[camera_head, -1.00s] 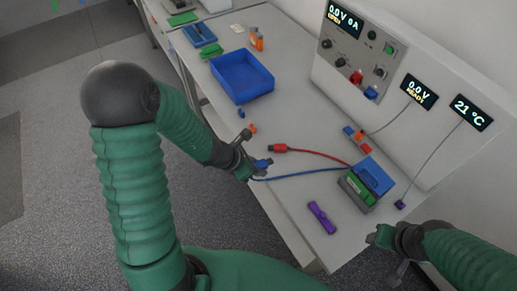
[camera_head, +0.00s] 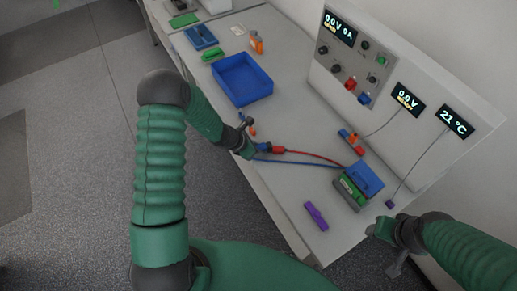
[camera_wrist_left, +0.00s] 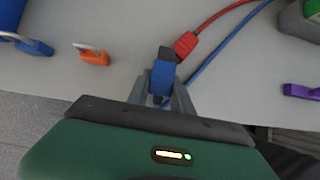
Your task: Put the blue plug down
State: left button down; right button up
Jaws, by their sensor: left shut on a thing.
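The blue plug (camera_wrist_left: 163,72) is held between the fingers of my left gripper (camera_wrist_left: 163,98), near the table's front edge. In the head view my left gripper (camera_head: 246,150) covers most of the plug, and its blue cable (camera_head: 300,163) runs right to the battery. The red plug (camera_wrist_left: 186,44) lies just right of the blue plug; it also shows in the head view (camera_head: 278,149). I cannot tell whether the plugs touch. My right gripper (camera_head: 383,240) is at the lower right, away from the plugs; its fingers are unclear.
A blue-and-green battery (camera_head: 352,190) sits on the table at the right, with a purple object (camera_head: 316,215) before it. An empty blue bin (camera_head: 243,82) stands further back. The cycler panel (camera_head: 352,62) rises behind. Orange and blue padlock-like pieces (camera_wrist_left: 92,55) lie left of the plugs.

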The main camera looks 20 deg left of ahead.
pick_arm(q)
jog(key=c, duration=1.1)
grip_release()
jog(key=shift+d, duration=0.1)
jog(key=shift+r, duration=0.2)
jog(key=v, duration=1.2)
jog(key=shift+f, duration=0.1)
